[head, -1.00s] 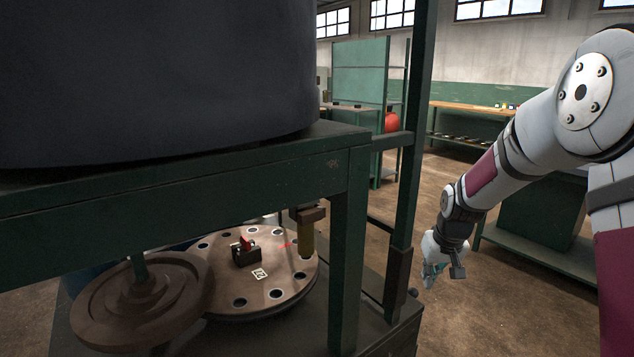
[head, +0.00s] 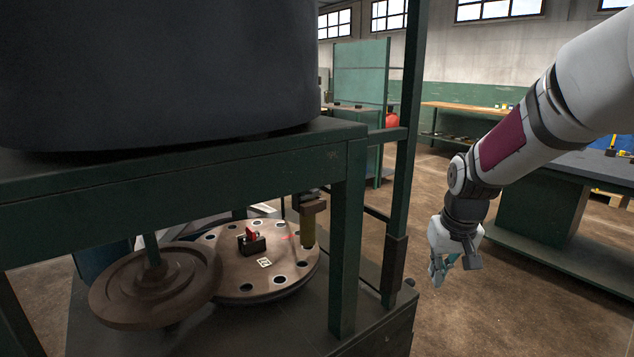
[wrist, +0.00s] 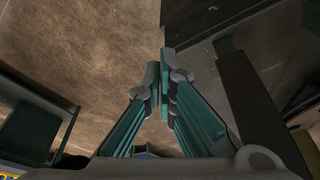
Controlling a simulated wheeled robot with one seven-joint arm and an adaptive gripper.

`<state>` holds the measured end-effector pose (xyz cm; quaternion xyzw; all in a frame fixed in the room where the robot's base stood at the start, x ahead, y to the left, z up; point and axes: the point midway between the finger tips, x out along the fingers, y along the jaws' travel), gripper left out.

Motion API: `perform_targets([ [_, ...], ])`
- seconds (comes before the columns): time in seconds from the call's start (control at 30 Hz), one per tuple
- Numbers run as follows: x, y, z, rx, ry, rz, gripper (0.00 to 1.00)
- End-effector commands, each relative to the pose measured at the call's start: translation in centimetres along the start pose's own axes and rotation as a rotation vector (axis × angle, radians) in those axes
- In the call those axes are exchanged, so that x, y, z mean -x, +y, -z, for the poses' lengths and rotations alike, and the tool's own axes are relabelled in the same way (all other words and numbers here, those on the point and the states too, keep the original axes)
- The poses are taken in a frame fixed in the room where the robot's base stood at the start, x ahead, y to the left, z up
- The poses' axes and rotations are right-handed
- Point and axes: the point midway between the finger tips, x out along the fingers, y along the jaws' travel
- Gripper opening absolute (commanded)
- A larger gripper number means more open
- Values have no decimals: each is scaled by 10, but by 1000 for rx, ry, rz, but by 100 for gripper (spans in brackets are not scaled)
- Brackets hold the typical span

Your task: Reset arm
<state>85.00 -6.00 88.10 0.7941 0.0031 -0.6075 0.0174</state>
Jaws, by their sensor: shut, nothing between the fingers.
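My gripper (head: 440,272) hangs at the end of my arm, right of the green metal frame, pointing down over the brown floor. In the wrist view its two teal and grey fingers (wrist: 161,88) meet at the tips with nothing between them. It touches nothing in the head view. My arm comes in from the upper right, bent at the wrist.
The green frame (head: 348,240) with a large dark drum (head: 160,75) stands on the left. Under it are a round plate with holes (head: 262,285) and a brown handwheel (head: 155,290). A green workbench (head: 545,205) stands behind my arm at right. Open floor lies below my gripper.

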Motion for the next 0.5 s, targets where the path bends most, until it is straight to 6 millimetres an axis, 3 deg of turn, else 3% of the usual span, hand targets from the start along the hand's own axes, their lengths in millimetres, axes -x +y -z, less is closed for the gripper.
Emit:
perform_targets([
  [0.17, 53, -14, -42, 1, -22, -13, 0],
  [0.3, 95, -26, -90, -5, -51, -20, 0],
  [0.5, 140, -41, -165, -18, -91, -23, 0],
])
